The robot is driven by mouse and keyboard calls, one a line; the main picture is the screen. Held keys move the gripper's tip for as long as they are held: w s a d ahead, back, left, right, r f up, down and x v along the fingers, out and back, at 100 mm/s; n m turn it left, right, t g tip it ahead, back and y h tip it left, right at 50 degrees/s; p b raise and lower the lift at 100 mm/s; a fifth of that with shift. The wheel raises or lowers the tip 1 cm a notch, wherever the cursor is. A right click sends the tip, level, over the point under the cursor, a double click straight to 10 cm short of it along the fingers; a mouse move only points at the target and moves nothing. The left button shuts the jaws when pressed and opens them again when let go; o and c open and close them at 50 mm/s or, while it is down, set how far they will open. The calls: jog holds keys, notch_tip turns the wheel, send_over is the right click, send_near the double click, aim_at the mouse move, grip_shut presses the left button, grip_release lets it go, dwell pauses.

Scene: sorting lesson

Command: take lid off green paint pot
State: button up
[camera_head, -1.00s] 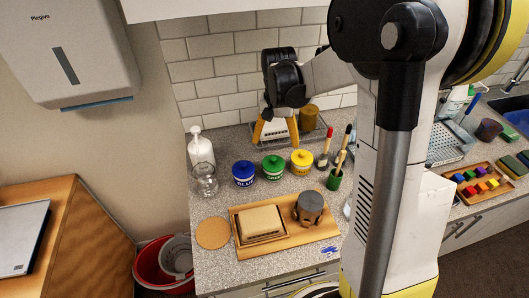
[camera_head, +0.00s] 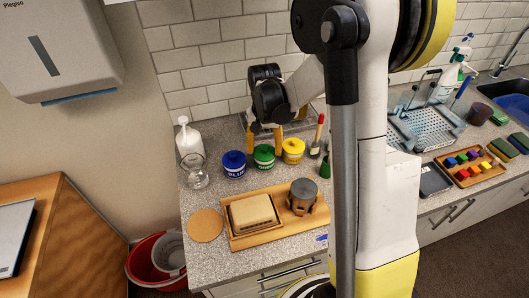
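The green paint pot (camera_head: 264,163) stands upright on the speckled counter, between the blue pot (camera_head: 234,170) and the yellow pot (camera_head: 293,156). Its green lid (camera_head: 264,151) with a knob is on it. My gripper (camera_head: 265,150) points down, with its two yellow fingers spread apart. The fingers appear just above or behind the green lid, one toward each side. I cannot tell whether they touch it.
A white pump bottle (camera_head: 188,140) and a clear jar (camera_head: 195,178) stand left of the pots. In front are a wooden tray (camera_head: 235,243) with a beige block and a round cork mat (camera_head: 206,225). A tiled wall is close behind.

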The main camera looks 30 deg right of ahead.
jog(key=c, duration=0.4)
jog(key=shift+o, duration=0.2)
